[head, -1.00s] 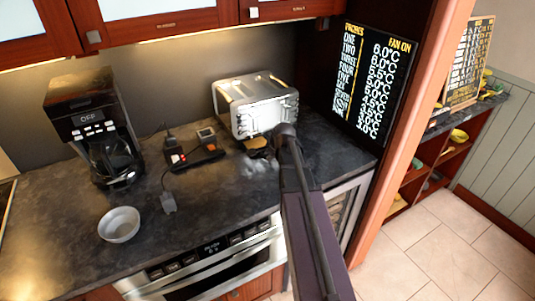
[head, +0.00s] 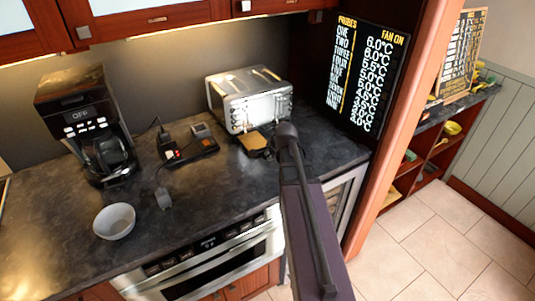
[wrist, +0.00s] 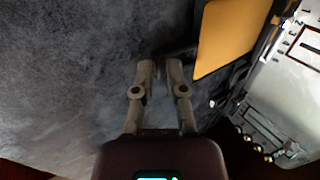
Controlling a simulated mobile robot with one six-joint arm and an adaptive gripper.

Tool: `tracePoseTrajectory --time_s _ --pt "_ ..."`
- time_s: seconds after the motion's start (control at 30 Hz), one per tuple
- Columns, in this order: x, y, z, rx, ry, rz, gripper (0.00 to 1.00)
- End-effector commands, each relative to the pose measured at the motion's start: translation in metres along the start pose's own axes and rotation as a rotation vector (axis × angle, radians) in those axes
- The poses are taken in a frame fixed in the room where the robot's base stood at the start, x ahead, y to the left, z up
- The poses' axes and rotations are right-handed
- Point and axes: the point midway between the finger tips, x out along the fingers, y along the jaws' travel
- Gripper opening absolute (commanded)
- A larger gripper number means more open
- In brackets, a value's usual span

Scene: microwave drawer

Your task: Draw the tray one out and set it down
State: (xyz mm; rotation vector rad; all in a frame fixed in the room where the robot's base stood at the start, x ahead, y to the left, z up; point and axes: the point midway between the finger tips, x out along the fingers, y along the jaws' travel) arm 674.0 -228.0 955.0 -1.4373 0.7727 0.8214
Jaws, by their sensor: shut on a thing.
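The tray one (head: 253,141) is a flat tan plate at the front foot of the silver toaster (head: 250,100) on the dark counter. In the wrist view the tan plate (wrist: 231,36) lies right of my fingertips, beside the toaster's base (wrist: 295,70). My gripper (wrist: 160,68) has its two fingers close together, with a dark piece at their tips, toward the plate's near edge. In the head view my gripper (head: 268,153) is small and dark, partly hidden by my arm. I cannot tell whether the plate's far end is still inside the toaster.
A coffee maker (head: 85,125), a white bowl (head: 114,221) and a black device with a cable (head: 188,150) stand to the left. A display board (head: 366,78) stands at right.

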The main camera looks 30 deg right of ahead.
Motion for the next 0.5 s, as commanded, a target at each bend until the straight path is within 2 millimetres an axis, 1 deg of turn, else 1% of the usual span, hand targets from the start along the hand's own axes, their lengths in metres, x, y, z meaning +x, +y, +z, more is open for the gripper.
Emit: tracePoseTrajectory --time_s 0.5 --pt "-0.012 0.019 0.001 0.001 0.000 -0.001 0.00"
